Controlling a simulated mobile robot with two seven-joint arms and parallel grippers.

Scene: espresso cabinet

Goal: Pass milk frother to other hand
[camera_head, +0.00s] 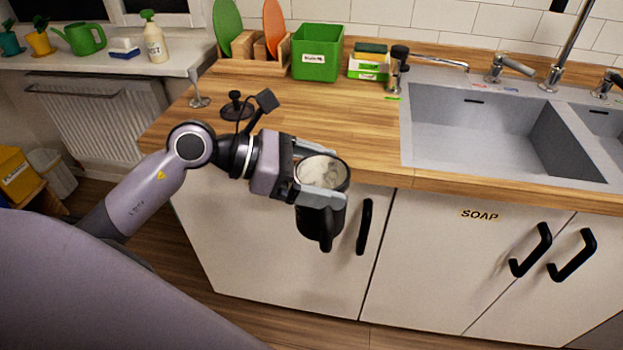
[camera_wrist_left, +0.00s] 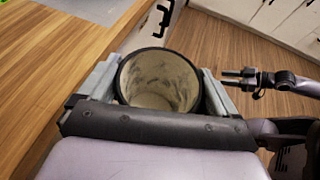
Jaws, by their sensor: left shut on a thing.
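The milk frother is a black jug (camera_head: 312,222) with a pale, stained interior, in front of the counter edge in the head view. It looks upright, with its open top facing up. My left gripper (camera_head: 324,180) is shut around the jug near its rim, one finger on each side. In the left wrist view the jug (camera_wrist_left: 158,82) sits between the fingers of the left gripper (camera_wrist_left: 160,85). My right gripper (camera_wrist_left: 240,79) shows small at the right of that view, apart from the jug.
The wooden counter (camera_head: 365,140) lies just behind the jug, with a sink (camera_head: 480,115) to the right. A green box (camera_head: 317,55) and cutting boards (camera_head: 228,28) stand at the back. Cabinet doors with black handles (camera_head: 365,226) are below. Open floor shows in the wrist view.

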